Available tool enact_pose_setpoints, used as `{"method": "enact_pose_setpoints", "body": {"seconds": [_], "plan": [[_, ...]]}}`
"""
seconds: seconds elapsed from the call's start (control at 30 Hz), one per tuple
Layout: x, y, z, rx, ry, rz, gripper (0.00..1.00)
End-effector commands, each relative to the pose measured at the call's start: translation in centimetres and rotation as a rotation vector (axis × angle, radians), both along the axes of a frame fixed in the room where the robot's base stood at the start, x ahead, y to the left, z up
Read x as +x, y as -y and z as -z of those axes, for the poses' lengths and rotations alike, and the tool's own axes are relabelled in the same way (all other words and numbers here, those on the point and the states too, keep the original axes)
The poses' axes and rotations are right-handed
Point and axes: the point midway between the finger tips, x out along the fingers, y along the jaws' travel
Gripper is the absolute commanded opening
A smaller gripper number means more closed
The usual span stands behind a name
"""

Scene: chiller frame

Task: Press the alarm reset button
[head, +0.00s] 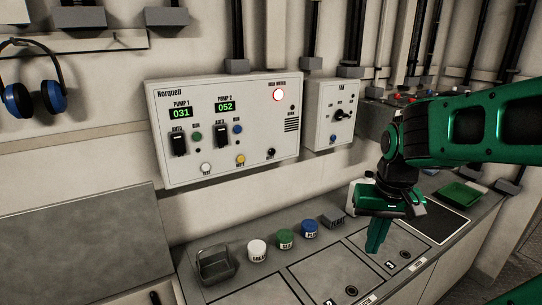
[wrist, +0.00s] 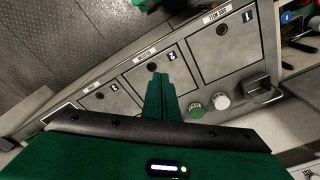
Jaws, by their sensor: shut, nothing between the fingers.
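I cannot read which one is alarm reset. My gripper (head: 375,250) is shut and empty, pointing down over the counter, right of and below the panel. Its fingers (wrist: 158,78) also show in the wrist view.
A smaller fan box (head: 327,115) is right of the panel. The counter (head: 270,291) has numbered hatches, a metal holder (head: 215,264), and white (head: 257,250), green (head: 286,239) and blue (head: 309,228) jars. A green tray (head: 461,194) lies far right. The wall before the panel is unobstructed.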

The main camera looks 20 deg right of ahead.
Motion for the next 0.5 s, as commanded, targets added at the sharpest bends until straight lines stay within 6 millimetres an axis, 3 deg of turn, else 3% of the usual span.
{"method": "enact_pose_setpoints", "body": {"seconds": [0.23,0.5], "plan": [[10.5,0.7,-1.3,-0.046,0.205,0.010,0.00],[21.7,-0.5,-3.1,-0.021,0.444,0.027,0.00]]}}
